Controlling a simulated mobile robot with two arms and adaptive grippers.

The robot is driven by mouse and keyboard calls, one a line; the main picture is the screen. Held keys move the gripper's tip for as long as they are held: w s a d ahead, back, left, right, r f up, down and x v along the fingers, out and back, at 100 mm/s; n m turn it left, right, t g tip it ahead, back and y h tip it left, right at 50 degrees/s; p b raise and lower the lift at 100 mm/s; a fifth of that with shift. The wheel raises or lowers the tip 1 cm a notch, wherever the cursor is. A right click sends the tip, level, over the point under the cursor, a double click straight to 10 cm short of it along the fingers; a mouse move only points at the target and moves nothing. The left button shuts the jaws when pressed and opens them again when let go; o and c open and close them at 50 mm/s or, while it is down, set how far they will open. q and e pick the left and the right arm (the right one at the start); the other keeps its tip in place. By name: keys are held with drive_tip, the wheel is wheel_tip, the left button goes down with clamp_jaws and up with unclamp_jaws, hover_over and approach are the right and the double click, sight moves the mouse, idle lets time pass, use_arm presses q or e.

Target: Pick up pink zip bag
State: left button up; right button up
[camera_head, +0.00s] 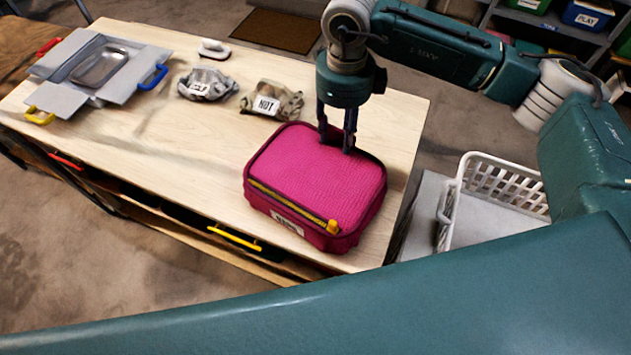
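The pink zip bag (318,178) lies on the light wooden table, near its right front edge. It has dark piping, a yellow zip with a yellow pull at the front, and a small white label. My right gripper (337,146) points down over the bag's back right part. Its two dark fingers are slightly apart, with their tips at or just above the bag's top; I cannot tell whether they touch it. Nothing shows between the fingers. My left gripper is not in view; a teal arm link of mine crosses the bottom of the picture.
On the table (160,170) are two labelled bundles, one grey (207,83) and one brown (271,101), a white-rimmed item (214,49) and a grey box with open flaps (100,70). A white basket (500,185) stands right of the table. Shelves with bins are at the top right.

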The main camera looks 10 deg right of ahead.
clamp_jaws()
drive_tip(key=shift+r, duration=0.15)
